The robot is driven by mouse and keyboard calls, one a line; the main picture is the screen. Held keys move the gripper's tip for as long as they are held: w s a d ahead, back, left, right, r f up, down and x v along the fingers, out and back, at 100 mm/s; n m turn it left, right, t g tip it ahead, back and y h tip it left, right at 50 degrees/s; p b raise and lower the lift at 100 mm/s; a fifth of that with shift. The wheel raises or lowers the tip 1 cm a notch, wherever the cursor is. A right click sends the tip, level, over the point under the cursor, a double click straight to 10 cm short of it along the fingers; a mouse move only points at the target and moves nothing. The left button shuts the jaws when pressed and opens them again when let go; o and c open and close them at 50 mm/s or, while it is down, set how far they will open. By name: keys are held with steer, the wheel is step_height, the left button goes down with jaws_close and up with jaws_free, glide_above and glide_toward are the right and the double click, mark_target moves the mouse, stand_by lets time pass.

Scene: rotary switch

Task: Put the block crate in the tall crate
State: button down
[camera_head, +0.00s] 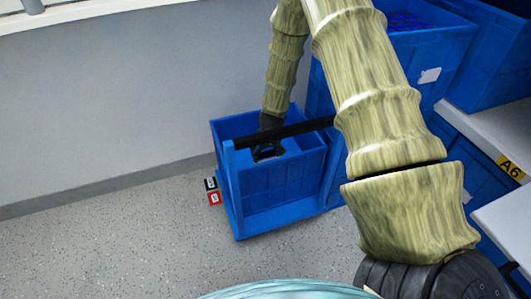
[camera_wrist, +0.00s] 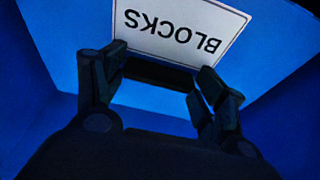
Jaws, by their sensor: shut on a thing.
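A white label reading BLOCKS, upside down, fills the upper middle of the wrist view on the blue wall of the block crate (camera_wrist: 100,25). My gripper (camera_wrist: 163,65) has its two fingers on either side of a dark bar just below the label, closed on it. In the head view, my gripper (camera_head: 268,150) reaches down inside an open blue crate (camera_head: 285,182) on the floor. A black bar (camera_head: 300,129) crosses its top. The head view does not make clear where the block crate ends and the tall crate around it begins.
Small black and red blocks (camera_head: 213,191) lie on the floor left of the crate. A grey wall (camera_head: 120,100) stands behind. More blue crates (camera_head: 440,60) and a white shelf marked A6 (camera_head: 488,140) crowd the right. The floor at front left is clear.

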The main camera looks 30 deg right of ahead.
steer(key=shift+c, duration=0.8)
jaws_free()
steer(key=p+v, duration=0.4)
steer(key=v, duration=0.8)
steer(key=shift+a, duration=0.1)
